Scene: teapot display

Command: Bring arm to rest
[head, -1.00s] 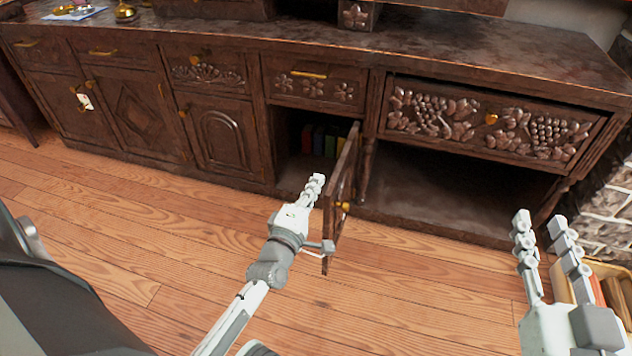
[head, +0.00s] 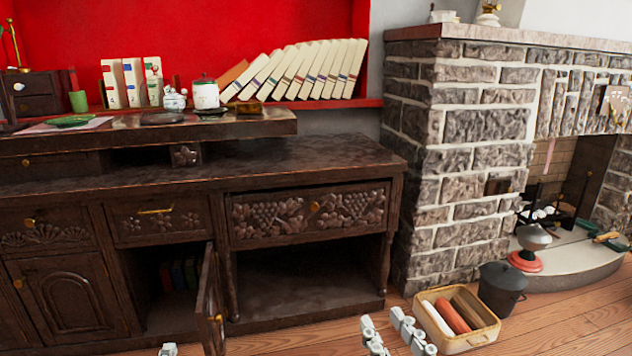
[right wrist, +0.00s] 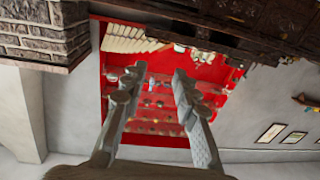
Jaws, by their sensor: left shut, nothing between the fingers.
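My left gripper (head: 168,350) shows only as a small pale tip at the bottom edge of the head view, in front of the cabinet; its fingers are shut with nothing between them. My right gripper (head: 392,333) is at the bottom of the head view, left of the wooden box. Its two fingers stand apart, and in the right wrist view (right wrist: 155,90) they are open with nothing between them. The dark carved sideboard (head: 210,178) has one cabinet door (head: 210,305) swung open, with several coloured books (head: 180,273) inside.
A box of rolls (head: 458,338) and a dark bucket (head: 502,287) stand on the floor by the stone fireplace (head: 455,150). A white lidded jar (head: 206,95) and pale books (head: 300,72) stand above the sideboard, before a red back wall (head: 200,35). The sideboard's lower right bay is empty.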

